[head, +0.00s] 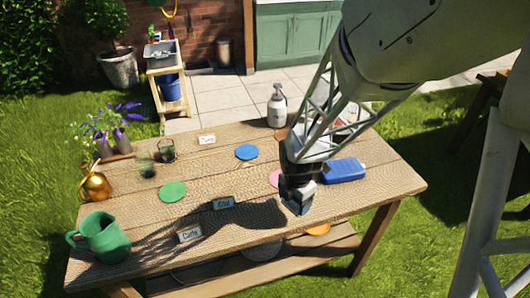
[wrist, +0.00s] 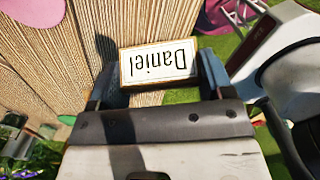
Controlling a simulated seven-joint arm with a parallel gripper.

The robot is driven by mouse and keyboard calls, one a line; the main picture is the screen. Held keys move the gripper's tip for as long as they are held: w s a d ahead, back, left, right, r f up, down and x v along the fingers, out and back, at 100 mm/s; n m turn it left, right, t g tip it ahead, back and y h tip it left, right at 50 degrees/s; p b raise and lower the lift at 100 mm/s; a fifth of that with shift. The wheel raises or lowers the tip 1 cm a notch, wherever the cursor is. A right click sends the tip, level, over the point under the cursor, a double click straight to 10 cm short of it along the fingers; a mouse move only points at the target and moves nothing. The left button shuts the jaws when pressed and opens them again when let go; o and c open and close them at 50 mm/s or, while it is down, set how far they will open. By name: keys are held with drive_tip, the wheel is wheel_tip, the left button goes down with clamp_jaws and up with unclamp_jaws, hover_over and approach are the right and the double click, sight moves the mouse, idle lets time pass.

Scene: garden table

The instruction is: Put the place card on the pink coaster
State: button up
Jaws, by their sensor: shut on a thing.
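My gripper (head: 299,204) is low over the front right part of the table in the head view. It is shut on the place card (wrist: 158,64), a white card with a brown edge reading "Daniel", which appears upside down between the two fingers in the wrist view. I cannot tell from these frames whether the card touches the table. The pink coaster (head: 274,178) lies on the table just behind and left of my gripper, partly hidden by it.
Other cards stand at the back (head: 207,140), middle (head: 223,203) and front (head: 189,234). A blue bottle-like object (head: 344,170) lies right of my gripper. A green coaster (head: 172,192), blue coaster (head: 247,152), green mug (head: 103,238) and white spray bottle (head: 277,107) are also around.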

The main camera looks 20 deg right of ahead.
drive_tip(key=shift+w, duration=0.15)
drive_tip(key=w+d, duration=0.1)
drive_tip(key=w, duration=0.4)
drive_tip(key=w+f, duration=0.1)
drive_tip(key=w, duration=0.4)
drive_tip(key=w+d, duration=0.1)
drive_tip(key=w, duration=0.4)
drive_tip(key=shift+w+d+f, duration=0.25)
drive_tip(key=shift+d, duration=0.1)
drive_tip(key=shift+f, duration=1.75)
drive_tip(key=shift+f, duration=0.1)
drive_tip(key=o, duration=1)
